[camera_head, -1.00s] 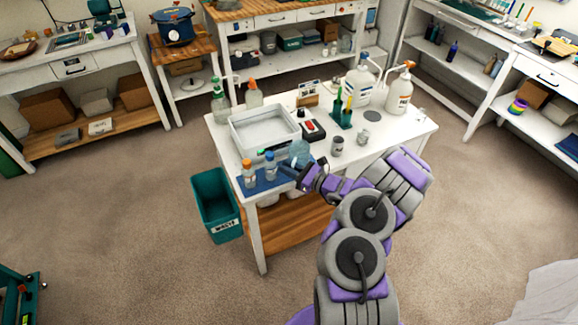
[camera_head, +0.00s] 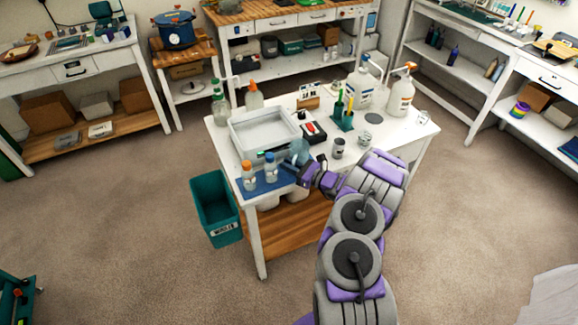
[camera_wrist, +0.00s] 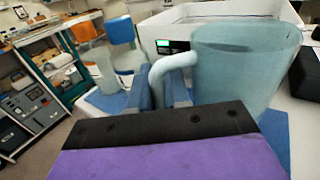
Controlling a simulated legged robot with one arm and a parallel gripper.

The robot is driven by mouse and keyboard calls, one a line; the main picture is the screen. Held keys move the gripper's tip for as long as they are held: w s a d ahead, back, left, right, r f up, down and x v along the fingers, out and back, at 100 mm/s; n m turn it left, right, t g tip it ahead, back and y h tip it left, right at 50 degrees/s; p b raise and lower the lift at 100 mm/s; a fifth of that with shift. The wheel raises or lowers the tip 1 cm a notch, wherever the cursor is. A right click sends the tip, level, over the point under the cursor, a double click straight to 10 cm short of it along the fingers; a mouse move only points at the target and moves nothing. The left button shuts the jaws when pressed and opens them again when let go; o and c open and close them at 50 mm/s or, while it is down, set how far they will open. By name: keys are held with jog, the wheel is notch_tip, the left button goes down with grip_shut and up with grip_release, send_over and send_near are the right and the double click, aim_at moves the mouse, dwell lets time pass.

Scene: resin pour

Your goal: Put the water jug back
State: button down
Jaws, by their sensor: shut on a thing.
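The water jug is a translucent blue-grey vessel with a pale handle. In the head view the jug (camera_head: 298,151) is near the table's front edge, beside the right end of a blue mat (camera_head: 285,179). In the wrist view the jug (camera_wrist: 245,78) fills the right side and looks roughly upright. My gripper (camera_wrist: 170,88) is shut on its handle; in the head view my gripper (camera_head: 304,172) is just in front of the jug. The jug's base is hidden, so I cannot tell whether it touches the mat.
Two capped bottles, one orange-topped (camera_head: 248,178) and one blue (camera_head: 271,170), stand on the mat left of the jug. A white tray (camera_head: 238,139) is behind them. A grey can (camera_head: 338,147) stands to the right. A teal waste bin (camera_head: 217,208) is on the floor.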

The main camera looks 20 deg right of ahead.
jog(key=shift+f, duration=0.1)
jog(key=c, duration=1.4)
grip_release()
